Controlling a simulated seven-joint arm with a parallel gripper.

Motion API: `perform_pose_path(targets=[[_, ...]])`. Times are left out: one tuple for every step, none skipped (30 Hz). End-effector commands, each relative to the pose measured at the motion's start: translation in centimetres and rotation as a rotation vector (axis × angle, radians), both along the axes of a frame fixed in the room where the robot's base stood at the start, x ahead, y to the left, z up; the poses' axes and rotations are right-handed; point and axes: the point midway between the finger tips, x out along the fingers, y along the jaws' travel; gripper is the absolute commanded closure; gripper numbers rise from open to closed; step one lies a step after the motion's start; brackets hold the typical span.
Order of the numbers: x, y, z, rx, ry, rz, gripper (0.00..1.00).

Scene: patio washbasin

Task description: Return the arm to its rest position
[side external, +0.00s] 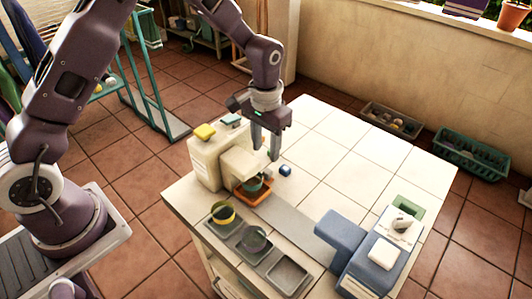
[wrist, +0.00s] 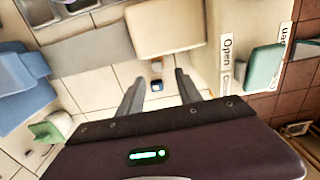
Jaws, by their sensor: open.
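My gripper (side external: 266,148) hangs fingers-down above the tiled worktop (side external: 335,150), beside a cream dispenser-like box (side external: 205,163). Its two fingers are apart with nothing between them, as the wrist view also shows for my gripper (wrist: 157,85).
A dark cup (side external: 252,185) stands on an orange tray (side external: 254,194) under the cream box's spout. A blue machine (side external: 370,255) stands front right. The worktop's back right is clear.

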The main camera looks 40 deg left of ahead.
Motion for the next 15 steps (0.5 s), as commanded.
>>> perform_pose_path(targets=[[0.0,0.0,0.0,0.0,0.0,0.0,0.58],[0.0,0.0,0.0,0.0,0.0,0.0,0.58],[0.0,0.0,0.0,0.0,0.0,0.0,0.58],[0.0,0.0,0.0,0.0,0.0,0.0,0.58],[0.0,0.0,0.0,0.0,-0.001,0.0,0.58],[-0.1,0.0,0.6,0.0,-0.006,0.0,0.58],[-0.2,0.1,1.4,0.0,-0.015,0.0,0.58],[-0.4,0.3,2.6,-0.001,-0.03,0.0,0.58],[-1.0,0.5,4.9,-0.001,-0.055,-0.001,0.58],[-1.8,0.8,7.0,-0.001,-0.078,0.0,0.58],[-2.7,1.0,9.2,-0.001,-0.104,0.0,0.58],[-4.4,1.4,12.1,-0.001,-0.14,0.0,0.58],[-5.9,1.7,14.1,-0.001,-0.167,0.0,0.58],[-7.4,2.0,15.9,0.0,-0.193,-0.001,0.58],[-9.6,2.3,18.0,0.0,-0.228,-0.001,0.58]])
